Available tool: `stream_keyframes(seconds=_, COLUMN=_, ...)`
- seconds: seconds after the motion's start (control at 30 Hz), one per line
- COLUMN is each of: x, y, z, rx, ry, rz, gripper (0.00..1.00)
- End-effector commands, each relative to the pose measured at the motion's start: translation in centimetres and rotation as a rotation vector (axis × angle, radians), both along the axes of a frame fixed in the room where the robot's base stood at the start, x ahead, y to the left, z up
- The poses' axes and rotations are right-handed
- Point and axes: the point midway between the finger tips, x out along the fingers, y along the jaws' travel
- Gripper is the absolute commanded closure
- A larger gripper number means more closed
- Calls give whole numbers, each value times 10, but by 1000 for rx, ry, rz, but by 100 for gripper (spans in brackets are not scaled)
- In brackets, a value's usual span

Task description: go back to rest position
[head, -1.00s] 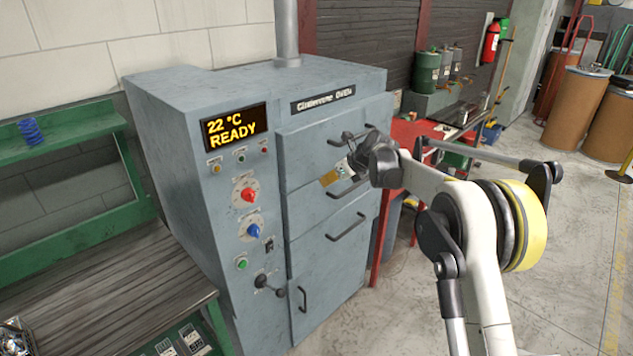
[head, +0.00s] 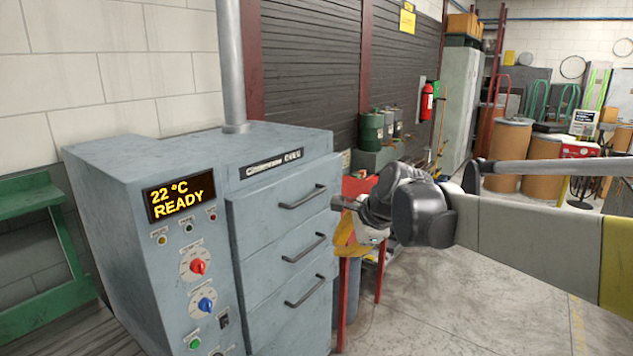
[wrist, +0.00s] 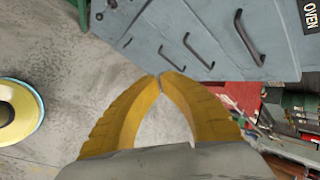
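My gripper (head: 345,238) has yellow fingers and hangs in the air to the right of the grey oven (head: 100,205). In the wrist view my gripper (wrist: 160,77) has its two fingertips together, with nothing between them. The oven's three drawers look closed, each with a dark handle; the top handle (head: 302,197) is nearest the gripper's height. The fingers appear clear of the handles. The oven display (head: 180,196) reads 22 °C READY.
A red table (head: 357,187) stands behind my gripper, with a green drum (head: 371,131) beyond it. A green bench frame (head: 50,285) is at the left. Brown barrels (head: 507,155) stand at the back right. Open concrete floor (head: 480,305) lies right of the oven.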

Motion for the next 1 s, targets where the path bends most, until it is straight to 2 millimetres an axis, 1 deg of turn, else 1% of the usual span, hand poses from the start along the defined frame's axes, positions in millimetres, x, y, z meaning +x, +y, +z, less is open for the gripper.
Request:
stream_keyframes(seconds=0.03, x=-27, y=-14, z=-4, rx=-75, ry=-40, rz=64, gripper=100)
stream_keyframes(seconds=0.07, x=-42, y=-22, z=-5, rx=-127, ry=-66, rz=110, gripper=100)
stream_keyframes(seconds=0.1, x=-62, y=-32, z=-8, rx=-196, ry=-98, rz=172, gripper=100)
stream_keyframes(seconds=0.17, x=-92, y=-47, z=-14, rx=-300, ry=-142, rz=268, gripper=100)
stream_keyframes(seconds=0.2, x=-113, y=-57, z=-20, rx=-369, ry=-168, rz=331, gripper=100)
stream_keyframes(seconds=0.27, x=-143, y=-71, z=-31, rx=-474, ry=-205, rz=428, gripper=100)
stream_keyframes(seconds=0.3, x=-163, y=-80, z=-39, rx=-543, ry=-226, rz=495, gripper=100)
stream_keyframes(seconds=0.37, x=-192, y=-93, z=-54, rx=-647, ry=-254, rz=594, gripper=100)
stream_keyframes(seconds=0.4, x=-210, y=-101, z=-65, rx=-712, ry=-269, rz=658, gripper=100)
stream_keyframes(seconds=0.5, x=-248, y=-117, z=-91, rx=-855, ry=-295, rz=806, gripper=100)
stream_keyframes(seconds=0.6, x=-274, y=-129, z=-112, rx=-962, ry=-308, rz=922, gripper=100)
stream_keyframes(seconds=0.7, x=-289, y=-135, z=-126, rx=-1027, ry=-314, rz=994, gripper=100)
stream_keyframes(seconds=0.8, x=-295, y=-139, z=-131, rx=-1057, ry=-315, rz=1027, gripper=100)
stream_keyframes(seconds=1.0, x=-295, y=-139, z=-131, rx=-1061, ry=-316, rz=1034, gripper=100)
